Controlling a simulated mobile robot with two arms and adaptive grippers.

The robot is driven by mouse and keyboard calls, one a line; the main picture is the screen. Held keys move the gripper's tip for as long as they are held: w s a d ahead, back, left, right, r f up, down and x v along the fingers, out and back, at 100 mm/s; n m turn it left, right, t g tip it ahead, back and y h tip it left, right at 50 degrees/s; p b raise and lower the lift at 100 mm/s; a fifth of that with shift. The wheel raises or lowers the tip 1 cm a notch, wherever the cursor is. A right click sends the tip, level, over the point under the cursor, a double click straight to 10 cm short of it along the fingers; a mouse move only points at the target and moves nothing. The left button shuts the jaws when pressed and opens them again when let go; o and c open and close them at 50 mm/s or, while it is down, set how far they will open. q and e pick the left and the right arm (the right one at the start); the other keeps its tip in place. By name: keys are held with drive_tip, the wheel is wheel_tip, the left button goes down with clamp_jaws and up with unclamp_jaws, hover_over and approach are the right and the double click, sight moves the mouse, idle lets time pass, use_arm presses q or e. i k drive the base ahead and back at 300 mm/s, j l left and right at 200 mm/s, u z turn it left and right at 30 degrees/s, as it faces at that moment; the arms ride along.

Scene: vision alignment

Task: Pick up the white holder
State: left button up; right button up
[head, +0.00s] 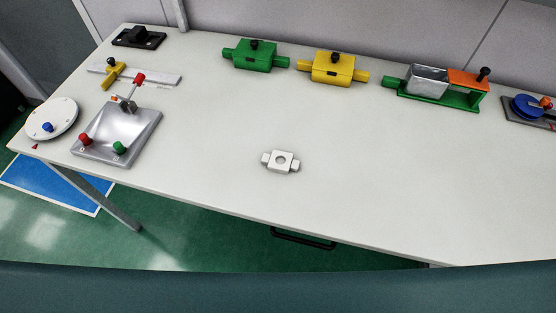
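The white holder (270,161) is a small white block with a round hole in its middle and a tab on each side. It lies flat near the front edge of the white table (370,185), around the middle of the head view. Nothing touches it or covers it. Neither of my grippers shows in the head view.
A silver control panel (134,136) and a white dial (64,118) stand at the left. Along the back are a green box (253,60), a yellow box (331,71), a green-and-orange fixture (440,97) and a blue knob device (526,108). The table around the holder is clear.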

sight(279, 161)
drive_tip(key=j+z, duration=0.15)
drive_tip(key=j, duration=0.2)
drive_tip(key=k+j+z, duration=0.15)
drive_tip(key=j, duration=0.2)
drive_tip(key=j+z, duration=0.1)
drive_tip(key=j, duration=0.3)
drive_tip(key=k+j+z, duration=0.15)
drive_tip(key=j, duration=0.15)
